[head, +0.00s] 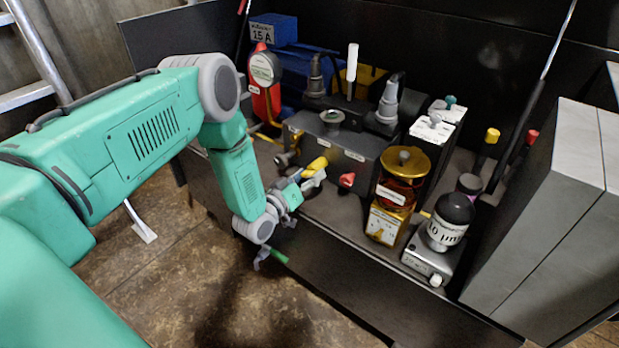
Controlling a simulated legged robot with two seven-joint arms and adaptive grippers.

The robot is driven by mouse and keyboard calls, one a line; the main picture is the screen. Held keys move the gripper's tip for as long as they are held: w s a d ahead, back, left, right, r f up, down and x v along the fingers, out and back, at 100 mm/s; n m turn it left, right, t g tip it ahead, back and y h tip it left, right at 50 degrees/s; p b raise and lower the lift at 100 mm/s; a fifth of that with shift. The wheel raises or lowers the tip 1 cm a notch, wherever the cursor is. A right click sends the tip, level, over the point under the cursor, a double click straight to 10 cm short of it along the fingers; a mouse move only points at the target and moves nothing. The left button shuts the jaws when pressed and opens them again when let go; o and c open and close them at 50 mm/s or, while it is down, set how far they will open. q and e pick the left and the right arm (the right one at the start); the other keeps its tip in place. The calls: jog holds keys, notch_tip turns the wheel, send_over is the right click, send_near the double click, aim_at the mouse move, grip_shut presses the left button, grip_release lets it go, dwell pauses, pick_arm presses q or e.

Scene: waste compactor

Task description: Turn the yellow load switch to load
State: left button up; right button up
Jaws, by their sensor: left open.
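A yellow handle (316,165), which looks like the load switch, sticks out from the front of the dark grey box (355,150) in the middle of the bench. Any label or position marking for it cannot be read. My left gripper (288,222) is open in front of the bench edge, just below and left of the yellow handle. Its upper finger is close to the handle; whether they touch cannot be told. The lower finger hangs lower, below the bench edge. My right gripper is not in view.
A red knob (347,180) sits right of the yellow handle on the box front. An amber filter jar (403,175) and a black-topped gauge (450,222) stand further right. A grey cabinet (560,210) closes off the right side. Floor in front is clear.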

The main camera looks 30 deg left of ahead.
pick_arm(q)
jog(key=shift+c, duration=0.4)
jog(key=c, duration=1.1)
jog(key=m+p, duration=0.1)
jog(key=m, duration=0.1)
jog(key=shift+r+m+p, duration=0.1)
jog(key=shift+m+p, duration=0.2)
jog(key=shift+m, duration=0.1)
jog(key=m+p, duration=0.1)
jog(key=m, duration=0.2)
jog(key=shift+a, duration=0.15)
jog(key=o, duration=1.2)
jog(key=s, duration=0.8)
jog(key=s+a, duration=0.1)
jog(key=s, duration=0.3)
jog(key=shift+f, duration=0.25)
